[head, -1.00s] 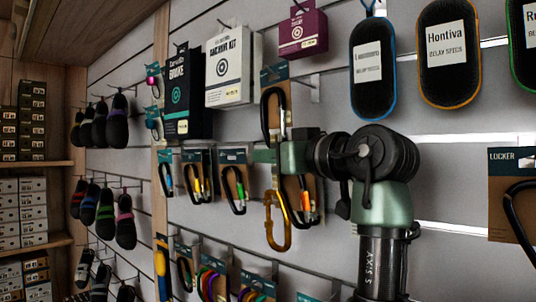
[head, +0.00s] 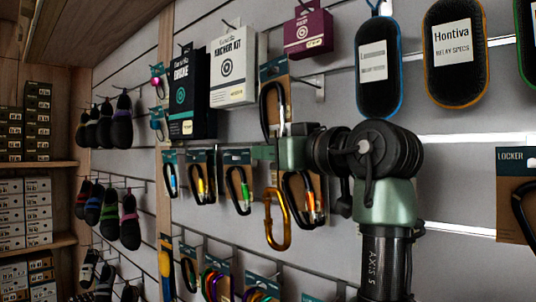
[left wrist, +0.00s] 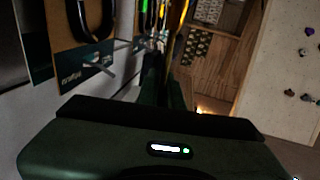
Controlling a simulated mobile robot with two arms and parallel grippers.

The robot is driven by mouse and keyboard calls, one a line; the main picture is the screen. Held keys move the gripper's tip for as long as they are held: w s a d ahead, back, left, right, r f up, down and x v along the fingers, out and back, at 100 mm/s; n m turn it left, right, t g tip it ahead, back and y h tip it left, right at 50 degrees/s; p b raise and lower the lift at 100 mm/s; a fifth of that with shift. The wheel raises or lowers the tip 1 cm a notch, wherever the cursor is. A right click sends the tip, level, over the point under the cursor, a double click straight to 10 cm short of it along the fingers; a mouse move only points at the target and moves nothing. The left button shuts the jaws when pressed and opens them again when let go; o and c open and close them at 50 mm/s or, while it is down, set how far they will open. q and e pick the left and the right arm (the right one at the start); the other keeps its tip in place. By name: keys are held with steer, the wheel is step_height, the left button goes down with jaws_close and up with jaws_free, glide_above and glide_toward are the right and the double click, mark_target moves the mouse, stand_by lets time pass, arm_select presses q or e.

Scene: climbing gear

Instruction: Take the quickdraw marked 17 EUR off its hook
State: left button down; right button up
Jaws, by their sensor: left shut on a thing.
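My left gripper (head: 264,153) is shut in the head view, in front of the slatted wall. It also shows in the left wrist view (left wrist: 165,80), where its fingers are dark. A gold carabiner (head: 279,240) hangs just below the jaws, tilted; it appears to be the lower end of the quickdraw I grip. A gold strip (left wrist: 178,30) shows beyond the fingers in the wrist view. The sling is mostly hidden by the jaws. A black carabiner (head: 265,108) on a brown card stands right above; I cannot tell whether it joins the quickdraw. No 17 EUR mark is readable.
Carded carabiners (head: 239,190) hang close on the left and behind the jaws. A black box (head: 190,95), a white box (head: 231,68) and a purple box (head: 308,35) hang above. Oval pouches (head: 376,70) hang right of them. A LOCKER card (head: 510,160) is far right.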

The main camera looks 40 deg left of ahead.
arm_select(q)
steer(key=shift+s, duration=0.1)
steer(key=shift+s+a+r+b, duration=0.15)
steer(key=shift+s+b, duration=0.25)
steer(key=shift+s, duration=0.7)
steer(key=s+b, duration=0.2)
steer(key=s, duration=0.4)
steer(key=shift+s+a+r, duration=0.2)
steer(key=shift+s, duration=0.15)
stand_by(0.8)
stand_by(0.6)
